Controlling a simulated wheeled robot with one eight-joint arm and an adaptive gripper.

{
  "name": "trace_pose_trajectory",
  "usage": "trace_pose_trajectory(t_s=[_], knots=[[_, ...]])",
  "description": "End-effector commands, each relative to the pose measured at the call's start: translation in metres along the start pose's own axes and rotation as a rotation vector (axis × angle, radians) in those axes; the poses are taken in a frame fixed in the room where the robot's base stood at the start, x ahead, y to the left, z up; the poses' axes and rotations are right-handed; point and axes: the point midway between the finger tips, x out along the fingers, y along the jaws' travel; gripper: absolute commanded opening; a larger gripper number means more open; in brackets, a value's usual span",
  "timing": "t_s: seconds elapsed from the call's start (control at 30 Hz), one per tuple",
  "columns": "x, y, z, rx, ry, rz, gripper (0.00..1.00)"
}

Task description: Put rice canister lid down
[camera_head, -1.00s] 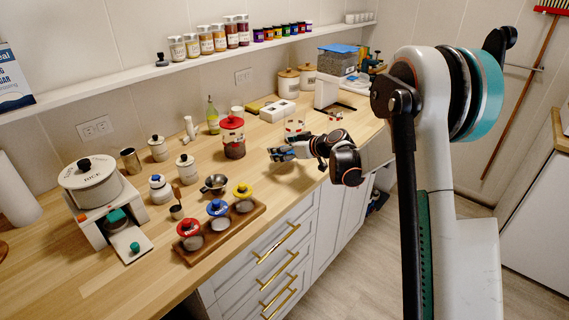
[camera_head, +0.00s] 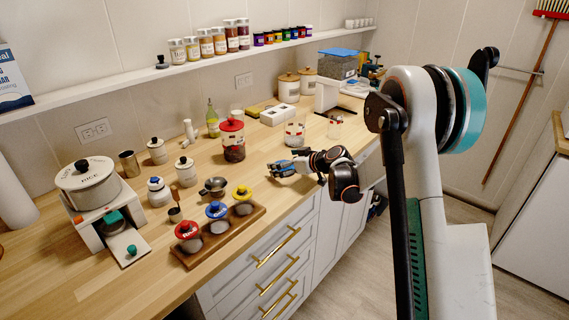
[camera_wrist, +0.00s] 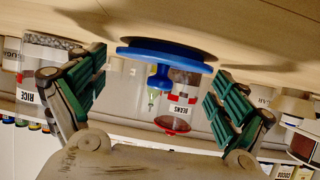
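The rice canister lid is a blue disc with a knob (camera_wrist: 165,52). In the wrist view, which is upside down, it lies knob up at the counter, with dark shadow around it. In the head view a bit of blue shows at my fingers. My gripper (camera_wrist: 160,85) has its green-padded fingers spread on either side of the lid, clear of the knob; a narrow gap shows at the left rim. In the head view my gripper (camera_head: 283,169) is low over the counter near its front edge. A clear canister labelled RICE (camera_wrist: 40,78) stands at the left of the wrist view.
A red-lidded beans canister (camera_head: 233,143) stands left of my gripper. Clear glass containers (camera_head: 295,133) stand behind it. A wooden tray (camera_head: 238,225) with red, blue and yellow-topped jars lies at the front. Bare counter lies between the tray and my gripper.

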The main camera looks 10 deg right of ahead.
Motion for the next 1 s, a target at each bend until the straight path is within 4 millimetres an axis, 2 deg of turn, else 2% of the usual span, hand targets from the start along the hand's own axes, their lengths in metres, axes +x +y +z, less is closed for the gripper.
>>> trace_pose_trajectory(t_s=[0.4, 0.57, 0.8, 1.0], knots=[[-0.002, 0.0, -0.004, 0.0, 0.0, 0.0, 0.95], [-0.026, 0.001, -0.005, 0.001, 0.0, 0.002, 0.95], [-0.077, 0.001, -0.005, 0.002, 0.0, 0.002, 0.95], [-0.108, 0.001, -0.004, 0.001, 0.0, 0.001, 0.95]])
